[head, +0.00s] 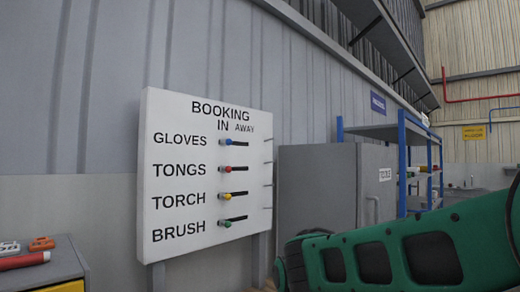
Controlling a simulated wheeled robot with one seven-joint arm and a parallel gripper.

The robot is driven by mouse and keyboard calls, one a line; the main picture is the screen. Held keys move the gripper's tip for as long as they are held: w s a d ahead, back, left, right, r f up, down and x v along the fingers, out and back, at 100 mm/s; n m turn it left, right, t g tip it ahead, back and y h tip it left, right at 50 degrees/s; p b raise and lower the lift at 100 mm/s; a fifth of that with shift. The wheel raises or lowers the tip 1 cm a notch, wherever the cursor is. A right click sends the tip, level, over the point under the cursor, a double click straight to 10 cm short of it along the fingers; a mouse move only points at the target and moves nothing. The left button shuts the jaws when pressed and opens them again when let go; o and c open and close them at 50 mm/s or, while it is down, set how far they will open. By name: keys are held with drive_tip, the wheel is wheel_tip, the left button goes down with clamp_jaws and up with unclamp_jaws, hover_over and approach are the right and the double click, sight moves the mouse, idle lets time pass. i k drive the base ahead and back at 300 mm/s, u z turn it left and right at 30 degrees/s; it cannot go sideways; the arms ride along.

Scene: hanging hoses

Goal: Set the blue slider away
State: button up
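A white booking board (160,105) stands left of centre in the head view, with the columns IN and AWAY. The blue slider (228,141) is in the top row, GLOVES. It sits at the left end of its short dark slot, under IN. The slot runs to the right from it, below AWAY. The red slider (228,170), yellow slider (227,196) and green slider (225,223) also sit at the left ends of their slots, in the rows TONGS, TORCH and BRUSH. My gripper is not in view.
My green arm fills the lower right. A grey cabinet (318,185) stands behind and right of the board, with a blue-framed shelf (402,160) beyond. At lower left, a grey unit (40,277) carries a red tool (25,261). Small pegs stick out at the board's right edge.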

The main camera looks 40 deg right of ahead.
sight(223, 142)
drive_tip(key=z, duration=0.15)
drive_tip(key=k, duration=1.15)
drive_tip(key=z, duration=0.4)
drive_tip(key=i, duration=1)
